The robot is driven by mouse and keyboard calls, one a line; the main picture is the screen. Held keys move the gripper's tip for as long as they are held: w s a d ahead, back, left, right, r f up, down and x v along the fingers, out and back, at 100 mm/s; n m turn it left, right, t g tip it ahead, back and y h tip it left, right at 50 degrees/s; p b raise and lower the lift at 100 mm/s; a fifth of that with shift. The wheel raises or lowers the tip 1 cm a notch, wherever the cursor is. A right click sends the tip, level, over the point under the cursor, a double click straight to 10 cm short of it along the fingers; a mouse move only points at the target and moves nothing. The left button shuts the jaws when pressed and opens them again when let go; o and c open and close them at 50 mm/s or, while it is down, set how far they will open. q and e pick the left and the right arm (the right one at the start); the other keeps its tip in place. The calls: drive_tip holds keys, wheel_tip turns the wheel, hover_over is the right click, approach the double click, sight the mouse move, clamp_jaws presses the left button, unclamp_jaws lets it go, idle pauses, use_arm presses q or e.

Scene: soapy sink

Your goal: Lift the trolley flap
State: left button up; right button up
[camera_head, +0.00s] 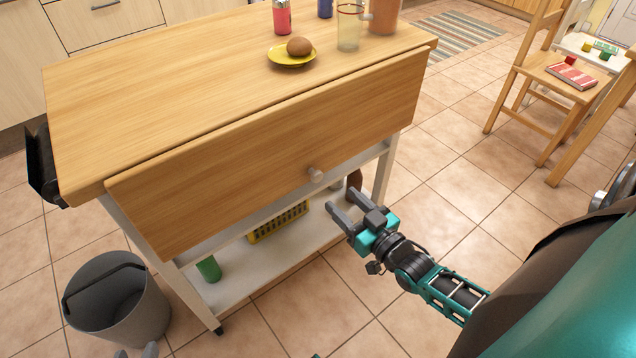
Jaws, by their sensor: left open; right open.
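The wooden trolley (160,80) stands in front of me. Its flap (270,135) hangs down along the near long edge of the top, with a narrow gap at the seam. A small pale round knob (315,174) sits near the flap's lower edge. My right gripper (338,214) is open and empty, a little below the knob and apart from the flap. My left gripper (136,352) shows only its grey fingertips at the bottom edge, apart and low beside the bucket. The rest of it is out of view.
On the trolley top are a yellow plate (291,58) with a brown round item, a glass (349,28) and a pink-red bottle (282,18). The lower shelf holds a yellow basket (278,222). A grey bucket (118,300) stands left; a wooden chair (560,75) stands right.

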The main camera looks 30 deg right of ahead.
sight(319, 179)
drive_tip(key=w, duration=0.2)
drive_tip(key=w+b, duration=0.1)
drive_tip(key=w, duration=0.5)
drive_tip(key=shift+w+a+b, duration=0.25)
drive_tip(key=shift+a+b, duration=0.05)
drive_tip(key=shift+a, duration=0.05)
use_arm(q)
drive_tip(key=shift+s+f, duration=0.2)
drive_tip(key=shift+f, duration=0.95)
use_arm(e)
clamp_jaws()
